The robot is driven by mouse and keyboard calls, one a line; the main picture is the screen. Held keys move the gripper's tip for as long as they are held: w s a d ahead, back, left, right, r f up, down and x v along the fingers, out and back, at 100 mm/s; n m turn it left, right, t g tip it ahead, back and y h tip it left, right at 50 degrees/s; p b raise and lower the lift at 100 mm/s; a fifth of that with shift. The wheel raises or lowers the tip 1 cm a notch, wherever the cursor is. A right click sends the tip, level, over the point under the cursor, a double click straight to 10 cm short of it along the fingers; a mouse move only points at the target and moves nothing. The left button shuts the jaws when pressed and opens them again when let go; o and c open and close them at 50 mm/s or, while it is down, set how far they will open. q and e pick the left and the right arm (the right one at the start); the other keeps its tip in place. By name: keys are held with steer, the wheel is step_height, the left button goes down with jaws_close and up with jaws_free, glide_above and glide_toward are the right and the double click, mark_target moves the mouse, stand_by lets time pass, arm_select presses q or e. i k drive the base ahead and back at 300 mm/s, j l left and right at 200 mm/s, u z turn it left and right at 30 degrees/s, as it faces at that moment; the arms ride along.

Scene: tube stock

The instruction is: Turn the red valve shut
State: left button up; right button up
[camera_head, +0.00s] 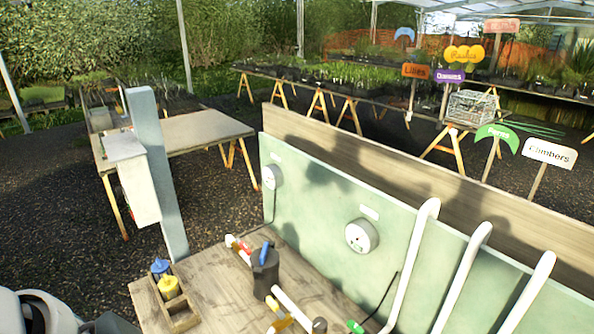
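A small red part (245,248), which may be the red valve, sits on a white pipe with an orange end on the wooden bench (205,265). It is beside a dark cylinder (265,272) with a blue handle on top, which partly hides the pipe. I cannot tell the valve handle's angle. White and dark parts of my arm show at the lower left corner. No gripper fingers can be made out in this view.
A wooden box (183,315) with a blue and a yellow knobbed item stands at the bench's left. A grey post (158,170) with a white box rises behind it. A pale green panel (315,215) with round gauges and white pipes closes the bench's back.

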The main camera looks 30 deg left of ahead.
mark_target(243, 244)
steer(key=u, duration=1.4)
steer(key=i+j, duration=0.2)
steer(key=i, duration=0.3)
steer(key=i+j+z, duration=0.15)
steer(key=i, duration=0.35)
steer(key=i+j, duration=0.35)
steer(key=i, duration=0.15)
steer(key=i+j+z, duration=0.1)
steer(key=i+j, duration=0.15)
steer(key=i, duration=0.25)
